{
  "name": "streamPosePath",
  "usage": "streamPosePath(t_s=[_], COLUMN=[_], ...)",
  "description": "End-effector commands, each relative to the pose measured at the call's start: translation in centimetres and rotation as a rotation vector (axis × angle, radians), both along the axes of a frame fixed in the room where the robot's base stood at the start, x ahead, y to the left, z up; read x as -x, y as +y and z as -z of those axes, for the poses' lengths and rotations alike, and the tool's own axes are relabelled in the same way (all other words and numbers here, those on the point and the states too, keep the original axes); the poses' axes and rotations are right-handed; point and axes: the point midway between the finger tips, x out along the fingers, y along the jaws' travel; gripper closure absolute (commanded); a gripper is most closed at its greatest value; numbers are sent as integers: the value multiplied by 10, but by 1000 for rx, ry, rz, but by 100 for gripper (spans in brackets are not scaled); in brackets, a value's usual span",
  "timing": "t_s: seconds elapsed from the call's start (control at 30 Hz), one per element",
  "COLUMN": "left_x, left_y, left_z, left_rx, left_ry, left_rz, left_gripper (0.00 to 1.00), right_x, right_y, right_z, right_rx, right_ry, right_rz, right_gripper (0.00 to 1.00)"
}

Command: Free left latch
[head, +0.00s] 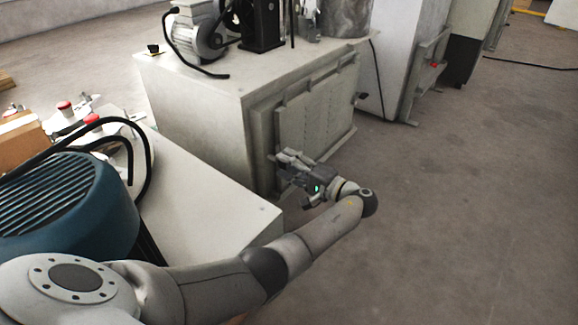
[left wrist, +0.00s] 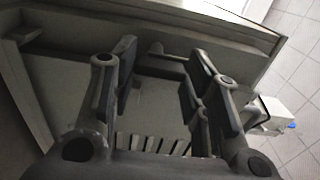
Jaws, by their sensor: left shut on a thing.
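A light grey cabinet (head: 192,92) has a panel (head: 310,108) on its front. My left gripper (head: 283,160) is at the lower left part of this front. In the left wrist view the two fingers (left wrist: 165,75) stand on either side of a grey piece, which I take to be the left latch (left wrist: 158,52). The gripper is shut on it. In the head view the gripper hides the latch, and its exact angle is hard to tell. A small dark latch-like part (head: 359,97) shows at the panel's right edge. My right gripper is out of view.
A motor (head: 198,32) and other machine parts stand on the cabinet. A light bench (head: 200,195) and a blue ribbed motor (head: 65,205) are at the left, close to my arm. Another cabinet stands behind at the right. The floor (head: 470,200) at the right is clear.

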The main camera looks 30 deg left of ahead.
Motion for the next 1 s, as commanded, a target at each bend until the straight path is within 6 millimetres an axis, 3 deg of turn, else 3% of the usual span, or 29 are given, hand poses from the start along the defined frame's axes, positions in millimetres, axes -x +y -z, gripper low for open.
streamPosePath(t_s=[0.5,0.53,0.67,1.0], left_x=[1,1,1,1], left_y=[-1,-1,-1,-2], left_z=[1,1,1,-3], left_rx=[2,2,2,-3], left_ry=[-16,-16,-16,-23], left_rz=[-3,-3,-3,-3], left_gripper=[83,55,39,36], right_x=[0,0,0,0], right_y=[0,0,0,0], right_z=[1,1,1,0], right_rx=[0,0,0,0], right_ry=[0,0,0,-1], right_rz=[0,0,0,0], right_gripper=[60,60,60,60])
